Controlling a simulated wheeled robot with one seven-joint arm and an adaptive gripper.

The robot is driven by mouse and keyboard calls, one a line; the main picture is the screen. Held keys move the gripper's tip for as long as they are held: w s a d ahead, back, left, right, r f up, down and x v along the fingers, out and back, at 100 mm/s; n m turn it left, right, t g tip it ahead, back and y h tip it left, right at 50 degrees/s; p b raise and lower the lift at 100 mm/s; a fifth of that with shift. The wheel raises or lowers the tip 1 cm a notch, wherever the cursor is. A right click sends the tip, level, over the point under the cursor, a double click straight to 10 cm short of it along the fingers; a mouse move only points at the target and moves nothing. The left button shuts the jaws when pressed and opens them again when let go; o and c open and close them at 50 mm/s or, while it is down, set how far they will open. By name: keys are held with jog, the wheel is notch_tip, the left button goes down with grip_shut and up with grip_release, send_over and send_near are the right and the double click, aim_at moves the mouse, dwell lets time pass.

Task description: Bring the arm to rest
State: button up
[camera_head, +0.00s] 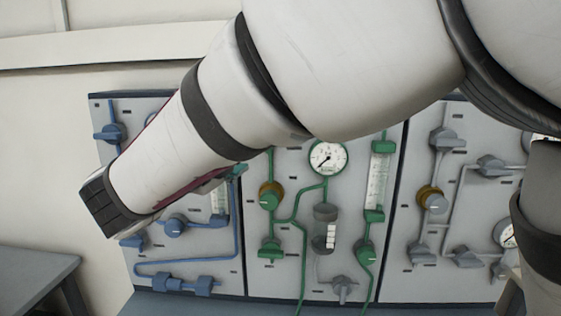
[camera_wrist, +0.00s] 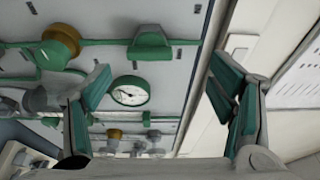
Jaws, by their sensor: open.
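My gripper shows in the wrist view (camera_wrist: 160,105), with its two teal-padded fingers spread wide apart. Nothing is between the fingers; the gas panel lies some way beyond them. In the head view my white arm reaches from the upper right down to the left, across the front of the panel.
A grey wall panel (camera_head: 290,215) with blue, green and grey piping, valves and a round gauge (camera_head: 328,157) stands behind my arm. A dark grey table (camera_head: 35,280) is at the lower left. Bare wall (camera_head: 40,160) lies left of the panel.

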jog(key=d+r+n+y, duration=0.5)
jog(key=n+y, duration=0.6)
jog(key=n, duration=0.3)
jog(key=s+d+f+n+g+h, duration=0.2)
jog(key=s+d+f+n+g, duration=0.2)
jog(key=s+d+f, duration=0.5)
jog(key=s+d+f+n+g+h+p, duration=0.1)
jog(key=s+d+f+n+g+h, duration=0.2)
jog(key=s+d+f+g, duration=0.6)
jog(key=s+d+f, duration=0.1)
jog(key=s+d, duration=0.5)
jog(key=s, duration=0.5)
jog(key=shift+s+d+f+n, duration=0.2)
jog(key=shift+d+n, duration=0.15)
jog(key=shift+n, duration=0.05)
